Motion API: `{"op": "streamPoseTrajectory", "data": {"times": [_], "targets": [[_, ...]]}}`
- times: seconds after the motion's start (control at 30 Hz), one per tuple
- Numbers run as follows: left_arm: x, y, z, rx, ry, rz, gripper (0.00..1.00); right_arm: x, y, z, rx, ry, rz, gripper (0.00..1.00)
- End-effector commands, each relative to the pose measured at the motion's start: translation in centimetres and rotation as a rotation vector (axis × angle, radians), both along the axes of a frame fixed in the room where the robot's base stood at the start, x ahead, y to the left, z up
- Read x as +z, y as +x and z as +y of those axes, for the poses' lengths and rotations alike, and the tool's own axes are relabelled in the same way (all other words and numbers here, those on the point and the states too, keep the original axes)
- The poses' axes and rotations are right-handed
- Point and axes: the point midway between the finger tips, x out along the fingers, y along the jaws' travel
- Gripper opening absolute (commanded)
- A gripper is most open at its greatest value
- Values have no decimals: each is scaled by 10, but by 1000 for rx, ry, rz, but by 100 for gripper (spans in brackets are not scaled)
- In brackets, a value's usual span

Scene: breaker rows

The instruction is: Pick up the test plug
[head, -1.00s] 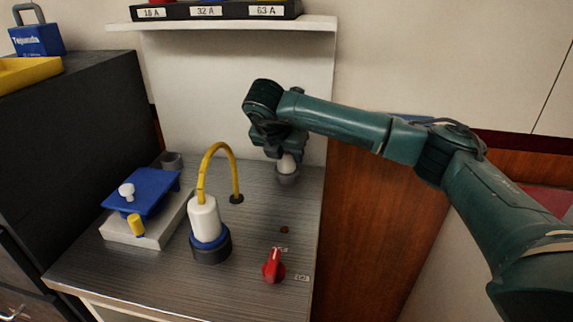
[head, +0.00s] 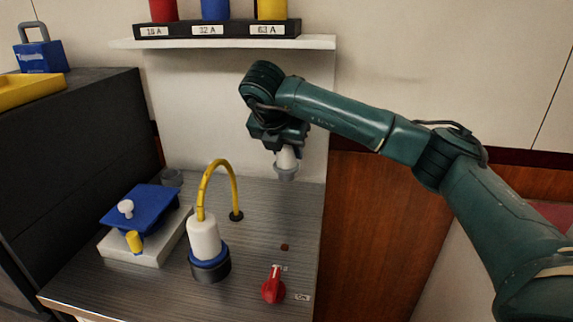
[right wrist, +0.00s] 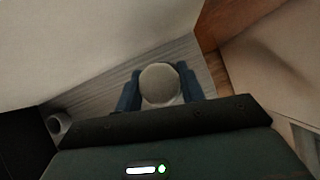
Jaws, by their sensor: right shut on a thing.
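The test plug (head: 287,162), white with a grey lower end, hangs upright below my right gripper (head: 285,146). In the right wrist view its round pale top (right wrist: 160,84) sits between the two blue-grey fingers of that gripper (right wrist: 160,92), which is shut on it. The plug appears to be above the back right of the grey worktop (head: 285,212), apart from it. My left gripper is not in view.
A white and blue plug with a yellow cable (head: 205,240) stands on the worktop. A red knob (head: 273,289) is in front right. A blue-lidded box (head: 140,208) and a grey cup (head: 172,177) are left. A shelf (head: 225,43) overhangs the back.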

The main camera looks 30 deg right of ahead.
Motion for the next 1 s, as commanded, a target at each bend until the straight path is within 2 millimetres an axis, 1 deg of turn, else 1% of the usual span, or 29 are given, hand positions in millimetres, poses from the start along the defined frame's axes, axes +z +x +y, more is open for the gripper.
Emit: {"op": "streamPoseTrajectory", "data": {"times": [0.03,0.07,0.1,0.3,0.37,0.4,0.5,0.7,0.8,1.0], "targets": [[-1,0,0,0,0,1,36,11,1,1,0,1,-6,12],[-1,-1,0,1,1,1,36,16,0,0,0,0,-5,12],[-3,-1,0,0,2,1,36,12,-7,7,6,0,0,12],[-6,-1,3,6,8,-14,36,11,-43,34,9,-1,-2,12],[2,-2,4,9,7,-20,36,16,-56,43,8,-3,-5,12],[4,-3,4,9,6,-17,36,16,-65,50,9,-4,-4,12],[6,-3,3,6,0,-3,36,17,-88,67,9,-6,-4,12],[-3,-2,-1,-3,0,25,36,14,-126,96,8,-3,-2,12],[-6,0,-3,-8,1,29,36,13,-139,105,6,-3,-3,12],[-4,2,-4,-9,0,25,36,12,-154,116,1,-1,-1,12]]}}
